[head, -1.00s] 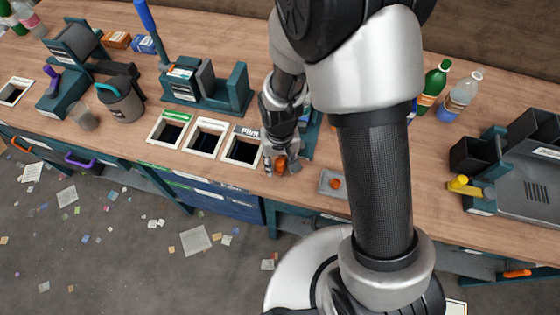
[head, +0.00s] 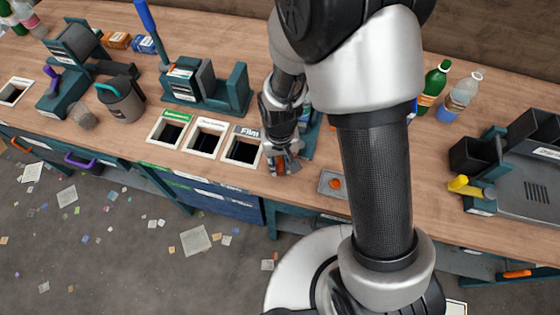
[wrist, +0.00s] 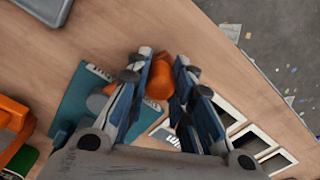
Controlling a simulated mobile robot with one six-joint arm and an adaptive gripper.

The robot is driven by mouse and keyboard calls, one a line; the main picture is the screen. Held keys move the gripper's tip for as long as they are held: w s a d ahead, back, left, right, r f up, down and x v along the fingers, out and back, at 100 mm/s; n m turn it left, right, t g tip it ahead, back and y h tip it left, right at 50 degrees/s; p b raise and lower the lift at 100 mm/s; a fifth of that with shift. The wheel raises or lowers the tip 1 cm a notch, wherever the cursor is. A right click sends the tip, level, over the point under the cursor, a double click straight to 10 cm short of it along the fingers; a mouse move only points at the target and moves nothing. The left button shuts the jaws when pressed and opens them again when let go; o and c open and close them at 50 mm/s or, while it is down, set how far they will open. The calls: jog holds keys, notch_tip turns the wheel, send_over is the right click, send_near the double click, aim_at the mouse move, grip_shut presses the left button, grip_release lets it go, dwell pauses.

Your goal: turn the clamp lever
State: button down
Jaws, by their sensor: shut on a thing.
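In the head view my gripper (head: 282,163) is at the front of the bench, just right of the bin openings, and only a little orange shows at the fingers. A teal base plate (wrist: 78,101) with white lettering lies below the fingers. My fingers and arm hide much of the clamp.
Three framed bin openings (head: 207,138) lie close to the left of my gripper. A small grey tray with an orange button (head: 335,183) is to the right. A larger orange part (wrist: 10,128) shows at the left of the wrist view. The bench's front edge is close.

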jog(key=shift+w+a, duration=0.1)
jog(key=w+a+m, duration=0.1)
jog(key=w+m, duration=0.1)
jog(key=m, duration=0.1)
jog(key=shift+a+m+p, duration=0.3)
jog(key=shift+a, duration=0.1)
jog(key=w+m, duration=0.1)
jog(key=w+a+m, duration=0.1)
jog(key=w+m, duration=0.1)
jog(key=shift+m+p, duration=0.3)
jog(key=w+m, duration=0.2)
jog(key=m, duration=0.1)
jog(key=shift+w+a+m, duration=0.2)
jog(key=shift+w+m, duration=0.1)
jog(key=shift+w, duration=0.1)
jog(key=shift+w+d+m+p, duration=0.15)
jog(key=shift+w+m+p, duration=0.05)
jog(key=shift+w+m, duration=0.55)
jog(key=shift+w+d+m+p, duration=0.2)
jog(key=shift+w+m, duration=0.35)
jog(key=shift+m, duration=0.3)
jog(key=c, duration=1.4)
grip_release()
jog(key=shift+o, duration=0.2)
